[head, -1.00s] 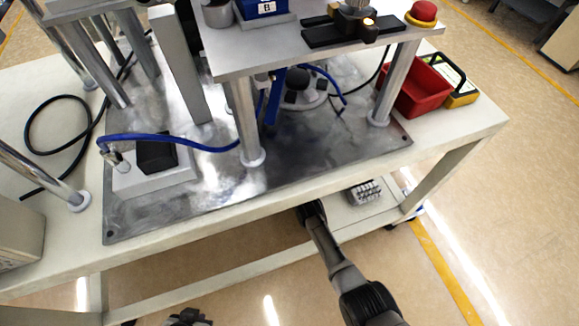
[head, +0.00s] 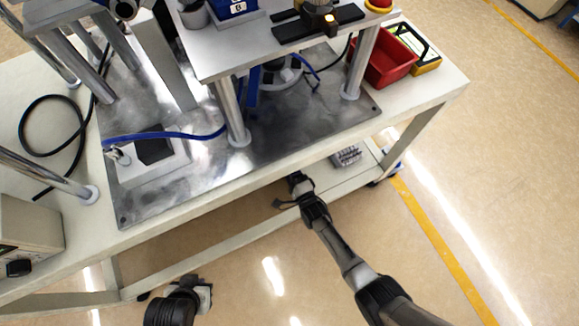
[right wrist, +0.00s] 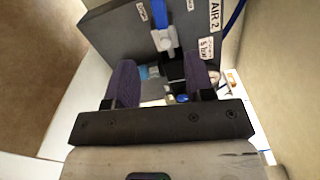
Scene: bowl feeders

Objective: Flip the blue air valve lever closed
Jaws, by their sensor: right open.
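In the right wrist view, a blue lever (right wrist: 163,14) stands up from a pale valve body (right wrist: 163,40) on a dark grey panel labelled AIR 2. My right gripper (right wrist: 160,66) is open, with its two purple-grey fingers apart. The lever shows beyond the fingertips, between their lines, and nothing is seen gripped. A light blue fitting (right wrist: 150,72) shows between the fingers. In the head view, my right arm reaches to the table's front edge, and the valve is not visible there. My left gripper (head: 195,292) is low at the bottom left, over the floor; its jaws are unclear.
A blue hose (right wrist: 236,14) runs right of the panel. The white table (head: 445,85) carries a metal plate (head: 200,190) with posts, a blue hose (head: 180,135) and a red bin (head: 385,65). A lower shelf (head: 330,185) holds a grey ribbed item (head: 347,156).

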